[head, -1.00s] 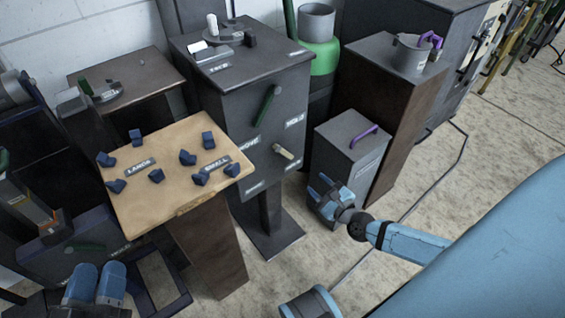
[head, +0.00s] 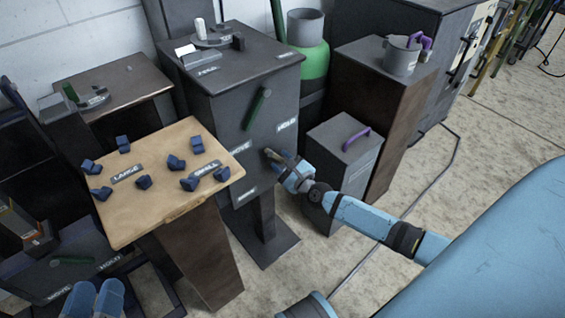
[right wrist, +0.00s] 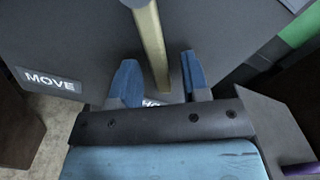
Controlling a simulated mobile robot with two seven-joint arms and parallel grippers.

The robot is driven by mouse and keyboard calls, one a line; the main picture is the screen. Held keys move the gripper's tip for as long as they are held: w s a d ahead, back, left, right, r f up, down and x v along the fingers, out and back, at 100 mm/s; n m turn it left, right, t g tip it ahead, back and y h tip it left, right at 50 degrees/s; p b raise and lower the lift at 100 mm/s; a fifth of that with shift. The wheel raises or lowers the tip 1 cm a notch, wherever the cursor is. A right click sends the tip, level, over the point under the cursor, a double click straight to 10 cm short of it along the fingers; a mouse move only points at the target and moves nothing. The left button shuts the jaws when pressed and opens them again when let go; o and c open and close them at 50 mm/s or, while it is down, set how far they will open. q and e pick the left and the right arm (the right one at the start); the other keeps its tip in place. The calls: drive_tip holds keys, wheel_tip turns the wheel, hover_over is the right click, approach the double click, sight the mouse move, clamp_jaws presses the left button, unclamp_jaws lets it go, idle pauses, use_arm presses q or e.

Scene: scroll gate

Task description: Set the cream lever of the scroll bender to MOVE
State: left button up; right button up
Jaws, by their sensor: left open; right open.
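The scroll bender is a dark grey cabinet (head: 215,125) in the middle of the head view. My right gripper (head: 285,170) is open at the lever's free end. In the right wrist view the cream lever (right wrist: 152,45) runs down between the two blue fingertips (right wrist: 158,78), with gaps on both sides. The MOVE label (right wrist: 52,82) is at left there. My left gripper (head: 95,298) is open at the lower left.
A green lever (head: 257,108) sits higher on the same face. A wooden-topped stand (head: 150,215) with several blue blocks is left of the cabinet. A grey box with a purple handle (head: 356,139) stands close to the right arm. Open floor lies at right.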

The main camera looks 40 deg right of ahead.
drive_tip(key=shift+c, duration=0.4)
clamp_jaws()
